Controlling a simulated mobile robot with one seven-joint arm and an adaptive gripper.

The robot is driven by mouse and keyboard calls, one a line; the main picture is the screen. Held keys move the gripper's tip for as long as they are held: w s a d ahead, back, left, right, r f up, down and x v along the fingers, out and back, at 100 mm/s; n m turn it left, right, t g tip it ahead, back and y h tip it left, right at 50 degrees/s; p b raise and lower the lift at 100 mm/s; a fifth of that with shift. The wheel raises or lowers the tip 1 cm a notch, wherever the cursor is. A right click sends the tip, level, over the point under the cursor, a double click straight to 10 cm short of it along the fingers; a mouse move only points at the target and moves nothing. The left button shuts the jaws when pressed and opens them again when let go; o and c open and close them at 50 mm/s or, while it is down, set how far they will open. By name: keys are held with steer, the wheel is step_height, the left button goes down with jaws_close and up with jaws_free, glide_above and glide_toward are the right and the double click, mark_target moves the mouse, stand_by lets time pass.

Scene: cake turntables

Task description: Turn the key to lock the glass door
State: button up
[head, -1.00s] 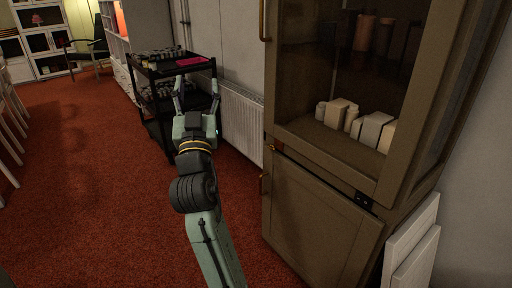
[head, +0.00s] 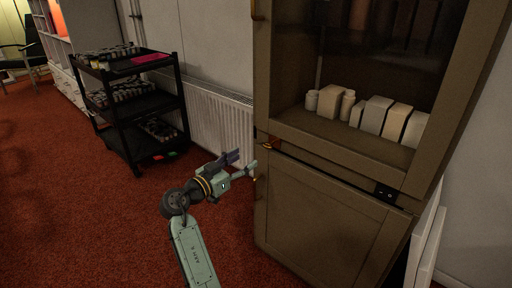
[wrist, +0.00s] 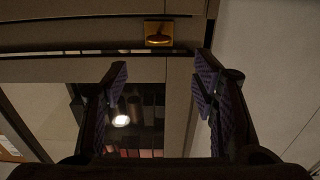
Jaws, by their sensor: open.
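The glass door (head: 385,62) forms the upper part of a tall brown cabinet and looks closed. A small brass key and lock plate (head: 270,145) sit at the door's lower left corner, just above the seam with the lower door. In the wrist view the brass plate (wrist: 159,33) shows beyond the fingertips, near the top centre, with a small dark key shape on it. My gripper (head: 244,164) is open and empty, left of the cabinet and a little below the key, its fingers pointing right. Both fingers (wrist: 162,76) stand apart in the wrist view, not touching the key.
The lower cabinet door (head: 325,215) has a small handle at its left edge. White boxes and jars (head: 370,112) stand behind the glass. A white radiator (head: 222,120) and a black cart (head: 135,110) are to the left. Red carpet in front is clear.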

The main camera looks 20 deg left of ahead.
mark_target(265, 146)
steer(key=p+x, duration=0.1)
steer(key=x, duration=0.9)
steer(key=shift+w+d, duration=0.2)
steer(key=shift+w, duration=0.15)
steer(key=shift+c, duration=0.2)
steer(key=c, duration=1.1)
